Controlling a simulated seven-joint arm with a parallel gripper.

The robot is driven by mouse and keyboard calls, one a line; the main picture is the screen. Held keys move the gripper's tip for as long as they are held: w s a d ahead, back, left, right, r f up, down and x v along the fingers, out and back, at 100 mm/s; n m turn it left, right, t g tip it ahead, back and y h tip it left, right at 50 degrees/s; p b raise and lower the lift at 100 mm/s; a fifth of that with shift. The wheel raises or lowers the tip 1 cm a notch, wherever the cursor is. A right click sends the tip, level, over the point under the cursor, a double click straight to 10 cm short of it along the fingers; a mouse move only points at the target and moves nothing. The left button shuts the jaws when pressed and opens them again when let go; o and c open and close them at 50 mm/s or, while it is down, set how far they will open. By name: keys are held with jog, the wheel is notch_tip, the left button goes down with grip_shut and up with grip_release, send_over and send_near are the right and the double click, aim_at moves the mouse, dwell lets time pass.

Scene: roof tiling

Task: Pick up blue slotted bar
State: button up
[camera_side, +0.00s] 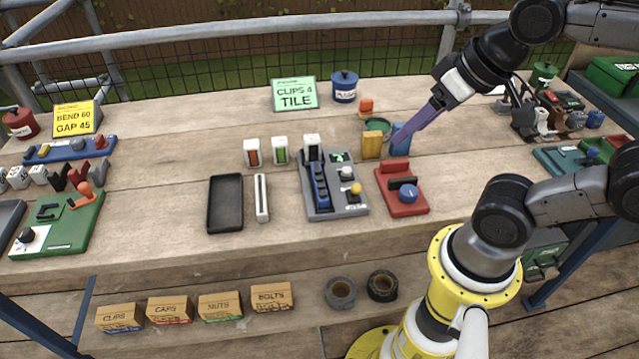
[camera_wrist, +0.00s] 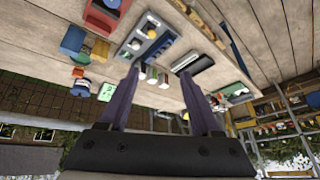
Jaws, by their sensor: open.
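A blue bar with what look like slots along it (camera_side: 320,187) lies lengthwise in a grey fixture (camera_side: 352,211) near the middle of the bench. The bar also shows in the wrist view (camera_wrist: 151,47), ahead of the fingers. My gripper (camera_side: 394,149) is above the bench, to the right of the bar and beyond it in the side view, with purple fingers angled down. In the wrist view my gripper's fingers (camera_wrist: 159,74) are spread wide with nothing between them. In the side view the fingers partly cover a blue block (camera_side: 401,136); contact cannot be told.
A red fixture with a blue knob (camera_side: 402,190) is right of the grey fixture. A yellow block (camera_side: 372,145) stands close to my fingertips. A black tray (camera_side: 225,204) and a white slotted piece (camera_side: 262,198) lie left. Bare wood is free at the front.

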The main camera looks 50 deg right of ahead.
jog(key=w+r+m+g, duration=0.1)
jog(key=w+r+m, duration=0.15)
jog(key=w, duration=0.45)
jog(key=m+g, duration=0.4)
jog(key=g, duration=0.1)
send_over(320, 180)
notch_tip(320, 180, down, 11)
jog(key=f, duration=0.8)
jog(key=shift+s+d+f, duration=0.15)
jog(key=shift+d+f, duration=0.15)
jog(key=shift+f, duration=0.1)
jog(key=shift+w+a+f, duration=0.1)
jog(key=shift+a+f, duration=0.05)
jog(key=shift+f, duration=1.2)
jog(key=shift+w+a+f, duration=0.1)
jog(key=shift+a+f, duration=0.05)
jog(key=shift+f, duration=1.15)
grip_shut()
